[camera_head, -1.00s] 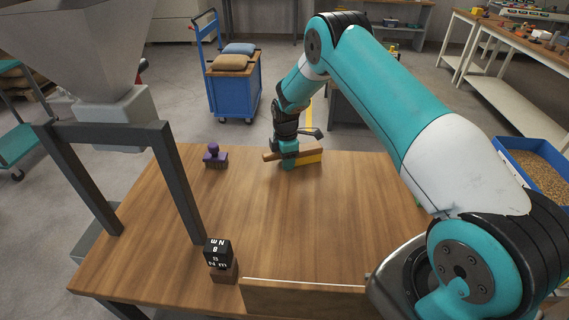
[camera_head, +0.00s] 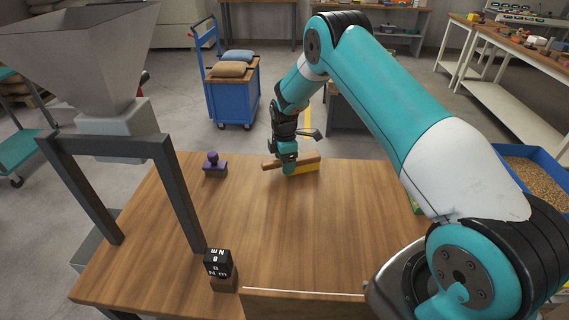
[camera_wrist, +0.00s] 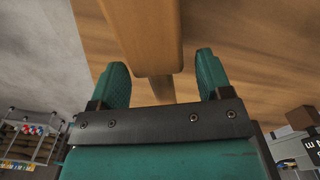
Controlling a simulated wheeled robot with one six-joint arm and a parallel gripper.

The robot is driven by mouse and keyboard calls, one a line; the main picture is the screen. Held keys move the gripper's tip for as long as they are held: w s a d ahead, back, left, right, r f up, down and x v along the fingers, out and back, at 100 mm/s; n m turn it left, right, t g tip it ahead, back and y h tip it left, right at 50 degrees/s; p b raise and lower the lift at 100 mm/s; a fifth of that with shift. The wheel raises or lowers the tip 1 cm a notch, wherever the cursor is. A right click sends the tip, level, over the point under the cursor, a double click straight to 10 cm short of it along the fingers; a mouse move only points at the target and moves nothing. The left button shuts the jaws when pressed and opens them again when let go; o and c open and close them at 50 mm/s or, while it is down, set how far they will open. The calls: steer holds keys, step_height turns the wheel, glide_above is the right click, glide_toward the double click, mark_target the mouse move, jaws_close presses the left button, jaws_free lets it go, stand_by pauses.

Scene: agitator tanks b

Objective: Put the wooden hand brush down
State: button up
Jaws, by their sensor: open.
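The wooden hand brush (camera_head: 308,159) is on the far part of the wooden table (camera_head: 262,215), its handle pointing left and its yellow bristle part (camera_head: 305,168) underneath at the right. My gripper (camera_head: 288,167) is over the brush. In the wrist view, my gripper's (camera_wrist: 160,65) two teal fingers are apart, one on each side of the brush's wooden handle (camera_wrist: 147,35). A gap shows between the handle and each finger. The underside of the bristles is too small to see clearly.
A purple-handled stamp (camera_head: 214,166) stands left of the brush. A black lettered cube (camera_head: 217,263) sits on a brown block near the front. A hopper on a grey frame (camera_head: 177,185) stands at the left. The table's middle is clear.

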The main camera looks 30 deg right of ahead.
step_height(320, 180, up, 10)
steer(key=p, duration=0.4)
steer(key=shift+f, duration=0.25)
steer(key=s+a+r+m+y, duration=0.1)
steer(key=s+a+r+m, duration=0.1)
steer(key=s+a+r, duration=0.55)
steer(key=s+a+r+m+y, duration=0.1)
steer(key=s+a+r, duration=0.3)
steer(key=r, duration=0.6)
steer(key=s+a+r+m, duration=0.2)
steer(key=s+a+r, duration=0.1)
steer(key=s, duration=0.5)
steer(key=s+a+r+m+y, duration=0.1)
steer(key=s+a+r, duration=0.2)
steer(key=s, duration=0.6)
steer(key=s+a+r+m+y, duration=0.1)
steer(key=s+a+r+m, duration=0.1)
steer(key=s, duration=0.7)
steer(key=shift+a+r+m, duration=0.3)
steer(key=shift+a+r, duration=0.15)
steer(key=shift+r, duration=0.05)
